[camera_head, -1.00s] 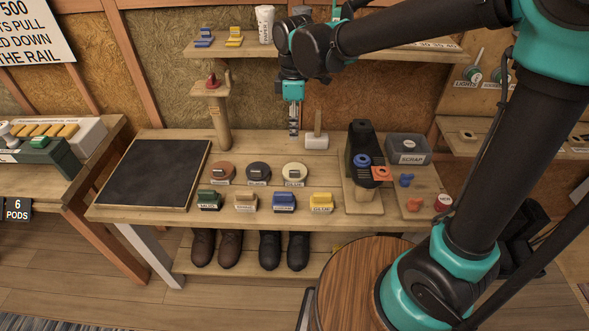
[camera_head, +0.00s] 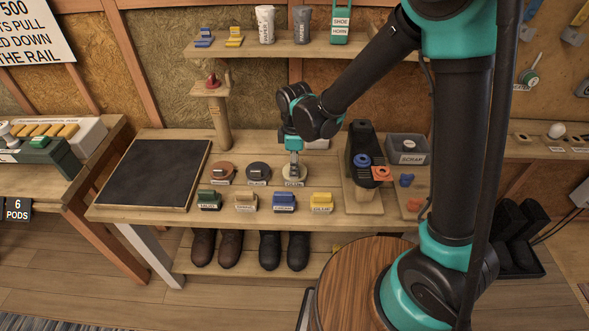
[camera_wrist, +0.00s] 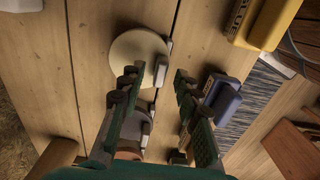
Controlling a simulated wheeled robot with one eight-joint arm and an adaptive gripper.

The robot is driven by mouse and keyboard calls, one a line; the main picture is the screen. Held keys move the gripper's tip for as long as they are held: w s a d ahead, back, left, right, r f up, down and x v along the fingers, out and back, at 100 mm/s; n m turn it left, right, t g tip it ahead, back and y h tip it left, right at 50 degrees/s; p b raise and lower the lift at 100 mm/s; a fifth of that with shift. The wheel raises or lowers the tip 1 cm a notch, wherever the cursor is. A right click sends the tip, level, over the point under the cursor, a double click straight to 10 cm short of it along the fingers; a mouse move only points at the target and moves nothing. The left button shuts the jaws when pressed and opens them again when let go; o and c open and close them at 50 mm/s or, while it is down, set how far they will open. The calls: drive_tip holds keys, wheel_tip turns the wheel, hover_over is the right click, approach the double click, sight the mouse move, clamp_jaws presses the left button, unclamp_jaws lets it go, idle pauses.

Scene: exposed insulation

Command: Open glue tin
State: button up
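The cream round tin (camera_head: 293,174), with a small label plate at its front, sits in the right place of a row of three tins. Its label is too small to read surely. Its pale lid (camera_wrist: 138,50) shows in the wrist view with a grey tab (camera_wrist: 164,52) at its edge. My gripper (camera_head: 294,170) points down just above or at this tin. In the wrist view my gripper (camera_wrist: 160,75) has its two dark green fingers apart, with the tab about between their tips and nothing held. Contact with the tin cannot be told.
A brown tin (camera_head: 222,172) and a dark tin (camera_head: 258,172) stand left of the cream one. Coloured blocks, including yellow (camera_head: 321,202) and blue (camera_head: 284,201), line the front. A black stand (camera_head: 361,150) rises to the right. A dark mat (camera_head: 152,172) lies clear at left.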

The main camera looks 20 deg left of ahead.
drive_tip(key=shift+f, duration=0.55)
clamp_jaws()
